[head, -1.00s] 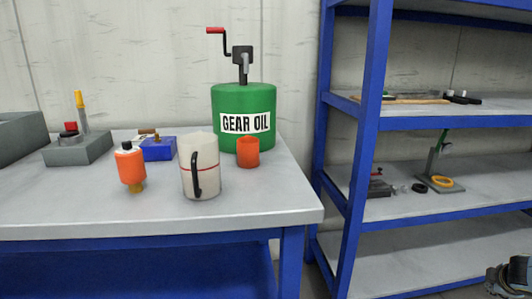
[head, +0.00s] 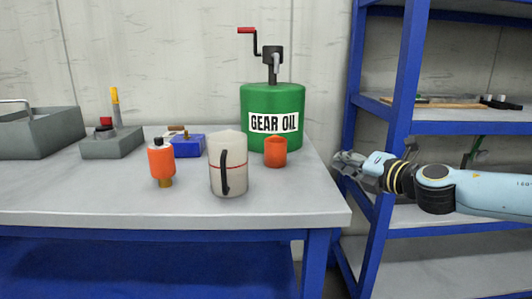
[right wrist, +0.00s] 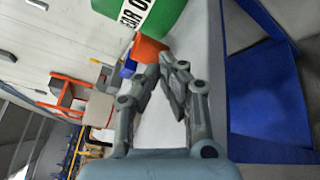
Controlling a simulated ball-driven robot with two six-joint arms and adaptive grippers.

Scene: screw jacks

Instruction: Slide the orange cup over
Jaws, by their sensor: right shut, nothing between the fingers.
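The orange cup (head: 275,151) stands upright on the grey bench top, in front of the green GEAR OIL drum (head: 272,100). In the right wrist view the orange cup (right wrist: 149,49) shows just beyond the fingertips, partly hidden by them. My right gripper (head: 340,160) is right of the cup, past the bench's right edge, apart from it. It is shut and empty; its fingers (right wrist: 172,58) also show in the right wrist view. My left gripper is out of view.
A white jug (head: 229,165) with a black handle stands left of the cup. An orange bottle (head: 161,160), a blue box (head: 188,146) and a grey block (head: 112,143) are farther left. The blue shelf post (head: 397,90) stands behind my right arm. The bench's front strip is clear.

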